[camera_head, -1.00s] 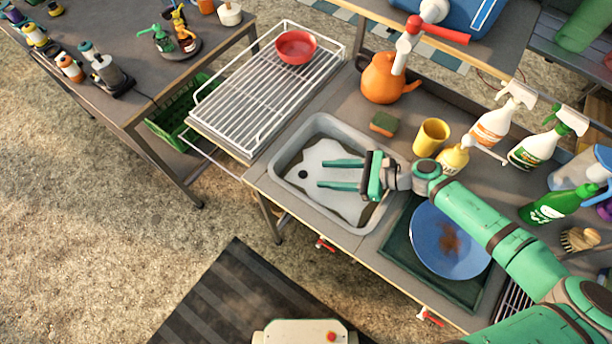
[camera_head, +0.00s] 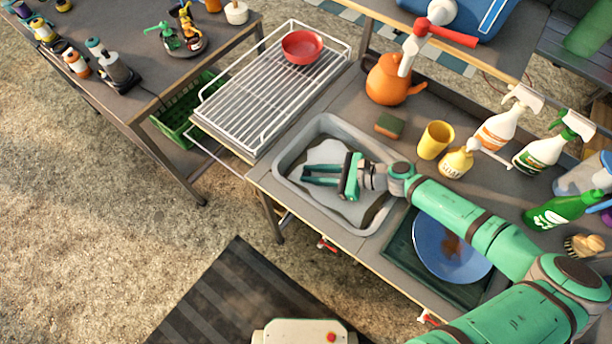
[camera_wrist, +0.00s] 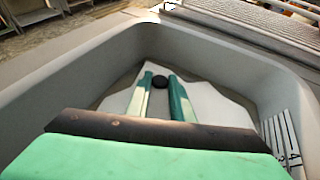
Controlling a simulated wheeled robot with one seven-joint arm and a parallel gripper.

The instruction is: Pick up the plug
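The plug (camera_wrist: 160,82) is a small black disc at the bottom of the grey sink basin (camera_head: 284,160). In the wrist view it sits between the tips of my two green fingers, which appear to touch it on both sides. My gripper (camera_head: 304,174) is low inside the basin, its fingers pointing left in the head view and drawn in around the plug. The plug is hidden by the fingers in the head view. I cannot tell whether it is lifted off the basin floor.
The basin walls surround my gripper. A white wire rack (camera_head: 262,110) with a red bowl (camera_head: 302,46) stands at the left. An orange kettle (camera_head: 388,84), a sponge (camera_head: 389,126) and a yellow cup (camera_head: 435,139) stand behind. A blue plate (camera_head: 435,235) lies right of the sink.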

